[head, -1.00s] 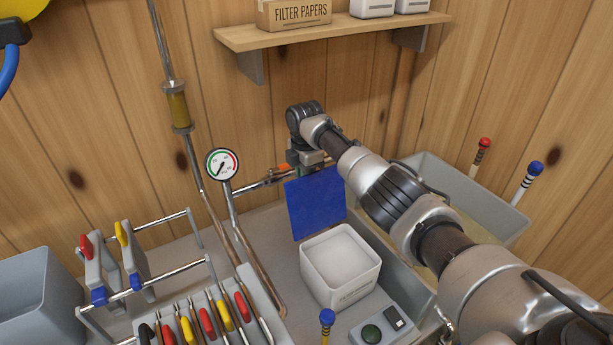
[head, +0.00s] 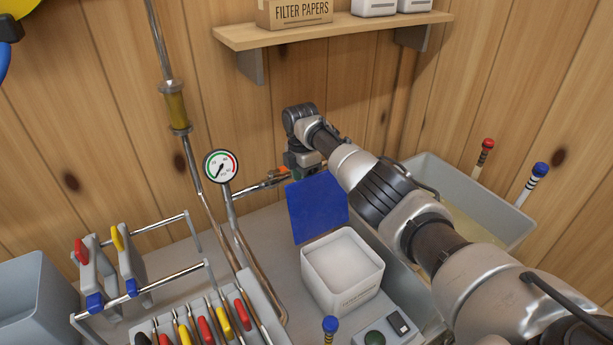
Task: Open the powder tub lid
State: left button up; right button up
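The powder tub (head: 342,290) is a white square tub with pale powder inside, right of the middle. Its blue lid (head: 317,208) stands up at the tub's back edge, so the tub is open. My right arm comes in from the right and reaches over behind the lid. My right gripper (head: 304,168) is behind the lid's upper edge; its fingertips are mostly hidden, so I cannot tell whether it touches the lid. My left gripper is not in view.
A pressure gauge (head: 221,167) on a pipe stands left of the lid. A rack of coloured-handled tools (head: 215,320) is at front left. A grey basin (head: 470,205) lies behind my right arm. A shelf (head: 330,32) with a filter papers box hangs above.

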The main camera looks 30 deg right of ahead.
jog(key=shift+a+r, duration=0.15)
jog(key=shift+a, duration=0.1)
jog(key=shift+r, duration=0.15)
notch_tip(320, 180, up, 10)
jog(key=b, duration=0.2)
jog(key=shift+w+d+r, duration=0.15)
jog(key=shift+w+d, duration=0.05)
jog(key=shift+w, duration=0.15)
dwell(0.5)
